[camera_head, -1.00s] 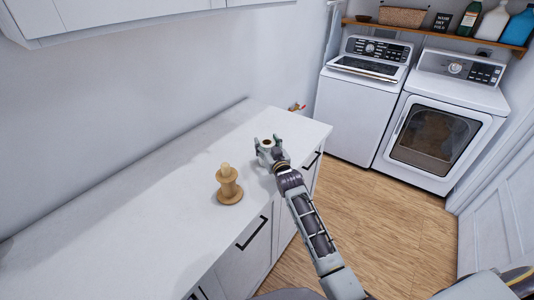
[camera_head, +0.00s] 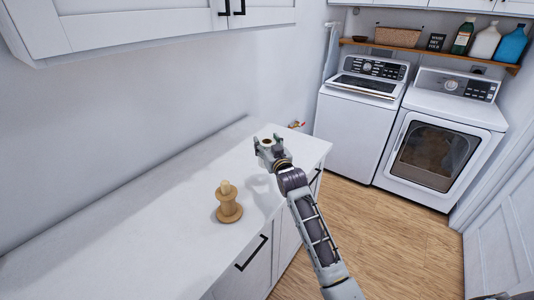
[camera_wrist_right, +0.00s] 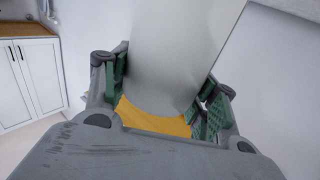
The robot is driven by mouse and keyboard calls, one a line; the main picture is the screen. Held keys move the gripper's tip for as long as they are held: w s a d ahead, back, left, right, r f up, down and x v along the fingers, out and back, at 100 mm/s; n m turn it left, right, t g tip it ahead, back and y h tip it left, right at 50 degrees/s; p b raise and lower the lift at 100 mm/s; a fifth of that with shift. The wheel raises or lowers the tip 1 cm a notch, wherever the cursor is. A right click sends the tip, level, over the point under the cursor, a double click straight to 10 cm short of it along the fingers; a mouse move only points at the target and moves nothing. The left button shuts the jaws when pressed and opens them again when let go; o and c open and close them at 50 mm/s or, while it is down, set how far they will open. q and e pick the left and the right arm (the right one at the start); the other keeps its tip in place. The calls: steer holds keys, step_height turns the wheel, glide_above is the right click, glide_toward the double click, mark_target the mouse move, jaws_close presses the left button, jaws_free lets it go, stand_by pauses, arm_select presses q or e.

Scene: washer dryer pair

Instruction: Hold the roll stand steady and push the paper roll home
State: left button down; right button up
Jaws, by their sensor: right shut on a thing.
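The roll stand (camera_head: 229,204) is a light wooden piece with a round base and a short post. It stands upright on the white counter, left of and nearer than my right gripper. My right gripper (camera_head: 268,152) is shut on the paper roll (camera_head: 265,141), a pale cylinder with a brown core showing at its top end. In the right wrist view the roll (camera_wrist_right: 182,55) fills the space between the green finger pads of the gripper (camera_wrist_right: 160,95). The roll is apart from the stand and appears held above the counter. My left gripper is not in view.
The white counter (camera_head: 120,235) is bare left of the stand. A small reddish item (camera_head: 296,124) shows beyond its far end. A washer (camera_head: 360,110) and a dryer (camera_head: 440,135) stand at the back right. Wall cabinets (camera_head: 130,25) hang above the counter.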

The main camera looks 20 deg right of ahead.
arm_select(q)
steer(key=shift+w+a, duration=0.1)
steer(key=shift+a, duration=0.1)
arm_select(e)
steer(key=shift+r, duration=0.85)
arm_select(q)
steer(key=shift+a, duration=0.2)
arm_select(e)
steer(key=shift+r, duration=0.1)
